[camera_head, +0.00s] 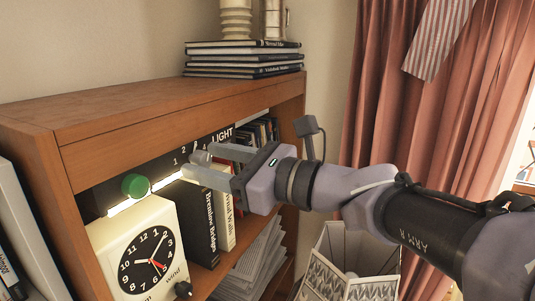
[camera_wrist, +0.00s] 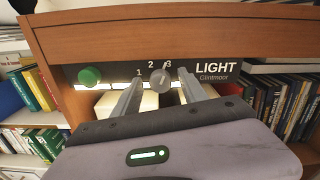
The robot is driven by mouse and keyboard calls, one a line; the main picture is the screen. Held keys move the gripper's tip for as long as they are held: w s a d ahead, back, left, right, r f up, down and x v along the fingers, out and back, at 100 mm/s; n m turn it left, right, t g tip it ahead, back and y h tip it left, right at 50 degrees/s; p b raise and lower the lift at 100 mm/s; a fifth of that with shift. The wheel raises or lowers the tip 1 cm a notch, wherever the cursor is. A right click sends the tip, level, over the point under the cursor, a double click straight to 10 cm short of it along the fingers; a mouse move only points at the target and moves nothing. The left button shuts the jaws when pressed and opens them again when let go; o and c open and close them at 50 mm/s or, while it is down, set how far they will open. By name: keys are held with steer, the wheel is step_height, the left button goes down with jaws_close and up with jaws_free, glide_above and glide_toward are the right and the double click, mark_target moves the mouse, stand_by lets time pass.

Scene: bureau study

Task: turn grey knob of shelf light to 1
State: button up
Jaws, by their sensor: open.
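The shelf light panel (camera_wrist: 212,77) is a dark strip under the shelf board, marked LIGHT with the numbers 1, 2 and 3. Its grey knob (camera_wrist: 160,79) sits below the numbers in the wrist view; its pale mark points up, near 2 to 3, too small to read exactly. In the head view the knob (camera_head: 200,157) is partly hidden by a finger. My gripper (camera_wrist: 159,80) is open, its fingers on either side of the knob, with gaps visible in the wrist view. It also shows from the side in the head view (camera_head: 195,163).
A green knob (camera_head: 135,185) is left of the grey one; the light strip (camera_head: 122,207) glows below. A cream clock (camera_head: 150,255) and upright books (camera_head: 203,220) stand close under the panel. A patterned bin (camera_head: 350,262) is below my arm.

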jaws_close()
steer(key=shift+f+n+b, duration=0.2)
steer(key=shift+n+b, duration=0.1)
steer(key=shift+b, duration=0.4)
steer(key=n+b, duration=0.2)
steer(key=b, duration=0.1)
steer(key=shift+f, duration=0.2)
steer(key=n+b, duration=0.5)
steer(key=b, duration=0.3)
steer(key=n+b, duration=0.5)
steer(key=b, duration=0.1)
steer(key=shift+n, duration=0.4)
steer(key=shift+r+n+b, duration=0.2)
steer(key=shift+n+b, duration=1.7)
steer(key=shift+n, duration=0.3)
